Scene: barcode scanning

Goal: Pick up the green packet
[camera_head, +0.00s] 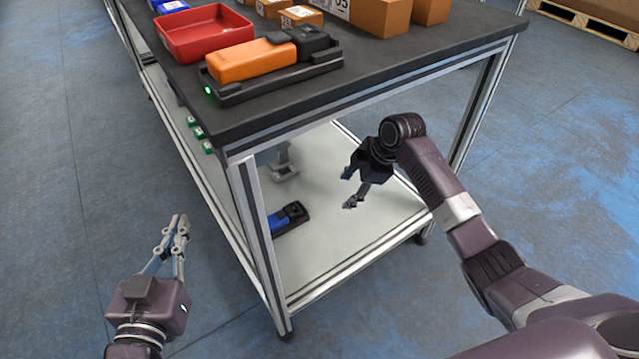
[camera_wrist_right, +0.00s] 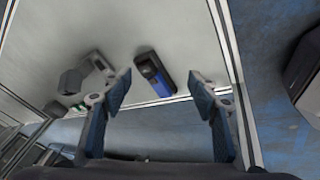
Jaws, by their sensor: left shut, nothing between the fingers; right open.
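Several small green-and-white items (camera_head: 198,132) show along the table's left side in the head view. Small green spots (camera_wrist_right: 78,107) also show at the left of the right wrist view; I cannot tell if any is the green packet. My right gripper (camera_head: 349,189) is open and empty under the tabletop, above the white lower shelf. Its two fingers (camera_wrist_right: 160,92) are spread in the right wrist view. My left gripper (camera_head: 176,224) is shut and empty, left of the table over the floor.
A blue-and-black device (camera_head: 288,218) and a grey stand (camera_head: 284,166) are on the lower shelf (camera_head: 330,240). The tabletop (camera_head: 400,62) holds an orange scanner (camera_head: 250,60) in a black cradle, a red tray (camera_head: 205,35) and cardboard boxes (camera_head: 380,15). Table legs bound the shelf.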

